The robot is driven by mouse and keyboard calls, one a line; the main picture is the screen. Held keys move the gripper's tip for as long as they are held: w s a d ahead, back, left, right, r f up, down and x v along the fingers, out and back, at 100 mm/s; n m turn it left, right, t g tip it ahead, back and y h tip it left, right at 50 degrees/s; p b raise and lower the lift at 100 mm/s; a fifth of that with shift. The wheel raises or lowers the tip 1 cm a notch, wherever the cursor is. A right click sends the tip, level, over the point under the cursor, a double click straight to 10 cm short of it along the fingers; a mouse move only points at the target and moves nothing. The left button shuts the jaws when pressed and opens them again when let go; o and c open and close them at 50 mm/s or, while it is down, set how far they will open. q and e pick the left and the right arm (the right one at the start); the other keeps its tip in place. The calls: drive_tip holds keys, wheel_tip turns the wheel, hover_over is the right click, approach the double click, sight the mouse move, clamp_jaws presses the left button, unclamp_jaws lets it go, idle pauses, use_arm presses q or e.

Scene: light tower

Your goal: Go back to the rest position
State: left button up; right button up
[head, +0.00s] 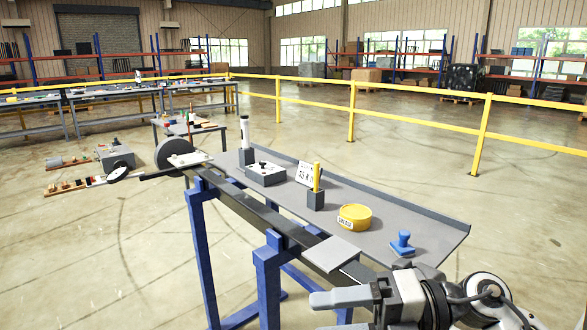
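My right gripper (322,314) comes in at the bottom right, in front of the long grey bench (425,225). Its two pale fingers point left with a gap between them, and nothing shows in the gap. It is apart from the things on the bench. A white upright post (245,130) stands in a dark block at the bench's far end. A yellow upright post (316,176) stands in another dark block (315,200) near the middle. My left gripper is not in view.
The bench also holds a grey box (265,173) with knobs on top, a white sign (305,174), a yellow round tin (355,217) and a blue stamp-like piece (402,243). Blue legs (268,285) stand below. A yellow railing (420,122) runs behind.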

drive_tip(key=w+d+f+m+t+h+b, duration=0.1)
drive_tip(key=d+f+m+t+h, duration=0.1)
drive_tip(key=f+m+t, duration=0.5)
drive_tip(key=d+f+m+t+h+b, duration=0.1)
drive_tip(key=d+m+t+h, duration=0.3)
drive_tip(key=m, duration=0.7)
drive_tip(key=w+f+m+t+h+b, duration=0.1)
drive_tip(key=f+m+t, duration=0.3)
drive_tip(key=m+t, duration=0.4)
drive_tip(key=s+d+f+m+g+h+b, duration=0.1)
drive_tip(key=s+f+m+g+h, duration=0.2)
drive_tip(key=f, duration=0.7)
drive_tip(key=s+d+f+m+g+h+b, duration=0.1)
drive_tip(key=s+f+m+g+h, duration=0.2)
drive_tip(key=s+f+m+g, duration=0.2)
drive_tip(key=s+f+m, duration=0.2)
drive_tip(key=s+f, duration=0.2)
drive_tip(key=shift+d+f+g, duration=0.25)
drive_tip(key=shift+f+g, duration=0.05)
drive_tip(key=shift+f, duration=0.1)
